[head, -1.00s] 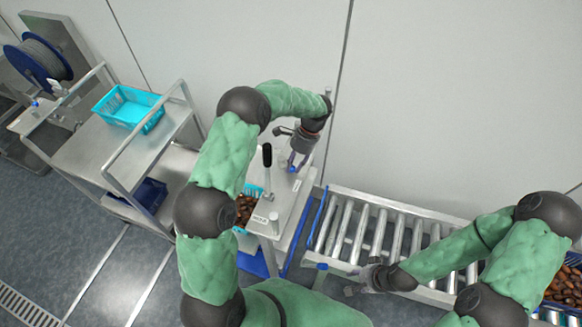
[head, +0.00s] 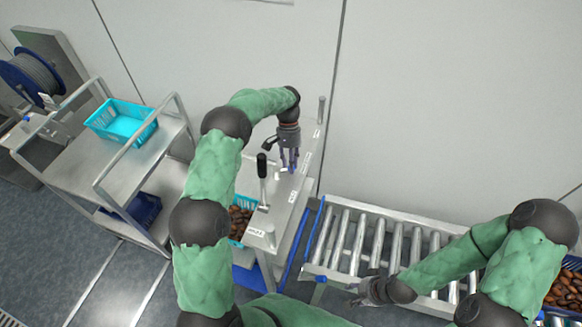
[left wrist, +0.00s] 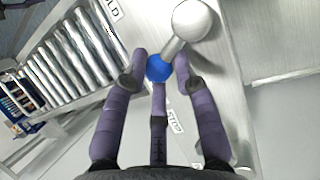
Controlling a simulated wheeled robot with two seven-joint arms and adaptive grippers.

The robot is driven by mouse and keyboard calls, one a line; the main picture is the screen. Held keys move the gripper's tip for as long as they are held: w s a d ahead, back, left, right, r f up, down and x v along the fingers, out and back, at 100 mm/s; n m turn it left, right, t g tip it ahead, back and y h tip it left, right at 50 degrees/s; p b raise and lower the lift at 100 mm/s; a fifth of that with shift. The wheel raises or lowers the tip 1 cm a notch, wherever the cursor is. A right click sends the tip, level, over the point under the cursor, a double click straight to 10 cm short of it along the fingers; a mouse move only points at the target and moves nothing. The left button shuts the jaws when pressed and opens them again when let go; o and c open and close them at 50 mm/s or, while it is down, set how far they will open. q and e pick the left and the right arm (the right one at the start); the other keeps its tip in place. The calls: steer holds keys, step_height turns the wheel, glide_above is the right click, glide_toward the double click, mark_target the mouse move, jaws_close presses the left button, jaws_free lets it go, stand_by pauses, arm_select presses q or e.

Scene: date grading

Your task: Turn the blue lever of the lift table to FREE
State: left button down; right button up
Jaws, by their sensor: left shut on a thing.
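The blue lever's round knob (left wrist: 158,68) shows in the left wrist view. A short pale arm joins it to a larger, pale round pivot (left wrist: 192,20) up and to the right. My left gripper (left wrist: 160,72) has its fingers around the knob and is shut on it; in the head view this gripper (head: 289,168) points down at the lift table's top (head: 283,205) and mostly hides the lever. A label ending in "LD" (left wrist: 111,8) and a "STOP" label (left wrist: 174,121) lie either side; I cannot read FREE. My right gripper (head: 361,293) hangs by the conveyor, its jaws unclear.
A black-handled lever (head: 262,168) stands upright left of my left gripper. A roller conveyor (head: 345,240) is to the right. A cart (head: 130,172) with an empty turquoise crate (head: 121,123) is at left.

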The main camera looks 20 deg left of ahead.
arm_select(q)
steer(key=shift+w+a+n+t+h, duration=0.2)
steer(key=shift+a+n+h, duration=0.05)
steer(key=shift+n, duration=0.5)
steer(key=shift+w+a+n+t+h, duration=0.2)
steer(key=shift+n+h, duration=0.1)
steer(key=shift+n, duration=0.4)
steer(key=shift+w+a+n+t+h, duration=0.15)
steer(key=shift+a+n+t+h, duration=0.1)
steer(key=shift+n, duration=0.5)
steer(key=c, duration=1)
jaws_free()
steer(key=shift+o, duration=0.2)
steer(key=shift+w+a+r, duration=0.1)
steer(key=v, duration=1.1)
steer(key=shift+w+r, duration=0.15)
steer(key=shift+r, duration=0.15)
steer(key=shift+a, duration=0.15)
